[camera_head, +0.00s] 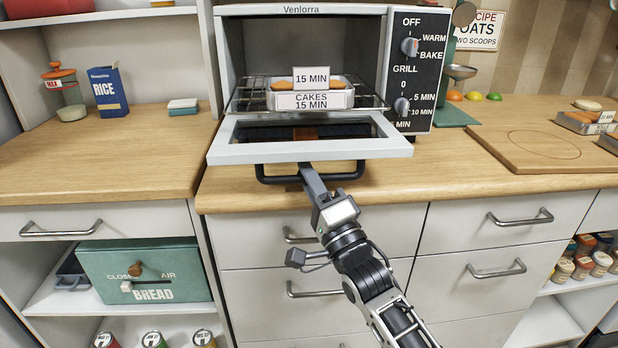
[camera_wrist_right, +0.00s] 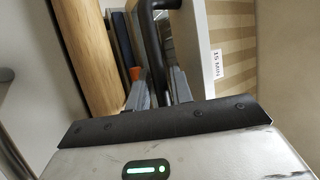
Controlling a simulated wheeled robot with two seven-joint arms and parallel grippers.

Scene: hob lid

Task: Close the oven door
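The toaster oven's door (camera_head: 300,143) is open, folded down and lying nearly level in front of the oven (camera_head: 312,55). Its black handle (camera_head: 345,176) runs along the front edge. My right gripper (camera_head: 308,178) is at the middle of this handle. In the right wrist view the handle (camera_wrist_right: 152,45) passes between the two fingers of my right gripper (camera_wrist_right: 160,85). It fills most of the narrow gap, and whether the fingers press on it is unclear. My left gripper is not in view.
A labelled tray of cakes (camera_head: 310,100) sits on the wire rack (camera_head: 250,98) inside the oven. Oven knobs (camera_head: 402,106) are at right. A wooden board (camera_head: 535,147) lies right of the oven; the counter left (camera_head: 130,150) is mostly clear. Drawers with handles are below.

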